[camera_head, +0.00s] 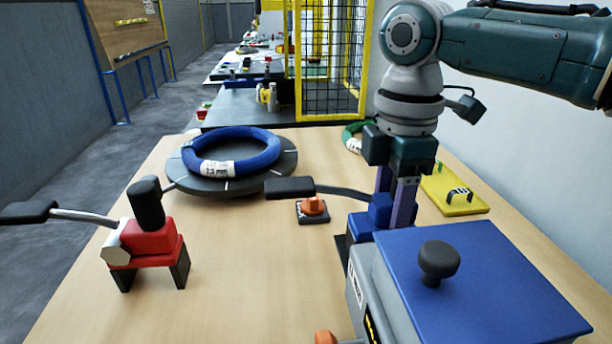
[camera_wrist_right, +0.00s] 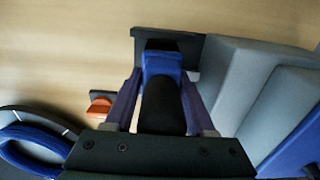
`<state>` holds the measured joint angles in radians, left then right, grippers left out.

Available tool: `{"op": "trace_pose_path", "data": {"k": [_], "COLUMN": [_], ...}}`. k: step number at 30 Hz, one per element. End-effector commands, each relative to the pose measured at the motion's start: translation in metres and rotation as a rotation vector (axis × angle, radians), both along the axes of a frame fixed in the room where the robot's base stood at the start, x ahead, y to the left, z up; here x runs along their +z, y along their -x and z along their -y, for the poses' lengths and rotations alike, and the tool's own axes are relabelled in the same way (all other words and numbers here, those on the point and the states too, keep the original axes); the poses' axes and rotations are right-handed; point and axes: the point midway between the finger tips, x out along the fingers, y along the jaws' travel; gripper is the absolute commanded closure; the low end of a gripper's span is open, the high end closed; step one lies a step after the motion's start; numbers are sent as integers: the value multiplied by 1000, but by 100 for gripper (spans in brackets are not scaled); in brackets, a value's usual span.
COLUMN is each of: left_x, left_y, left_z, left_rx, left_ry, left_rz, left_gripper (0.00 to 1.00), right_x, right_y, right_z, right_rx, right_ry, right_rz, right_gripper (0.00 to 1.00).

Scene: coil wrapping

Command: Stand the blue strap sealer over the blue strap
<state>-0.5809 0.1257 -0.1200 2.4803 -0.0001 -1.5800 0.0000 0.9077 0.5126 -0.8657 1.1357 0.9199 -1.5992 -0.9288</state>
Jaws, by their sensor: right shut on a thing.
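The blue strap sealer (camera_head: 362,226) is in my right gripper (camera_head: 397,190), beside the blue-lidded box. Its long lever with a black grip (camera_head: 290,187) points left. In the right wrist view my right gripper (camera_wrist_right: 160,105) has its purple fingers on either side of the sealer's black upright handle, and the blue body (camera_wrist_right: 162,66) shows beyond. I cannot tell whether the sealer touches the table. A blue coil (camera_head: 232,153) with a white label lies on a dark round turntable (camera_head: 250,187). I cannot pick out a separate blue strap. My left gripper is not in view.
A red strap sealer (camera_head: 150,242) stands at the left. A small orange knob (camera_head: 313,206) sits on a dark base mid-table. The grey box with a blue lid (camera_head: 480,275) fills the front right. A yellow plate (camera_head: 455,192) and a green coil (camera_head: 352,137) lie behind.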

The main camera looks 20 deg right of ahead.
Motion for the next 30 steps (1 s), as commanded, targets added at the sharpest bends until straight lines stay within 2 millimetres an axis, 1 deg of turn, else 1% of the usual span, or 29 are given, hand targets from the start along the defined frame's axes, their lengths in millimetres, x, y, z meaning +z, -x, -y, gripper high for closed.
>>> {"op": "trace_pose_path", "data": {"k": [1,6,7,8,26,30], "left_x": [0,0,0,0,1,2], "left_y": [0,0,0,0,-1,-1], "left_z": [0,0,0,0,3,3], "left_rx": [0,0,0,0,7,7], "left_ry": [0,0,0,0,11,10], "left_rz": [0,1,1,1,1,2], "left_gripper": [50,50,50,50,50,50], "right_x": [0,0,0,0,2,7], "right_y": [0,0,0,0,-1,-1], "right_z": [0,0,0,0,0,0], "right_rx": [0,0,0,0,0,0], "right_ry": [0,0,0,0,-1,-2], "right_rz": [0,0,0,0,2,4], "right_gripper": [76,96,99,100,100,100]}}
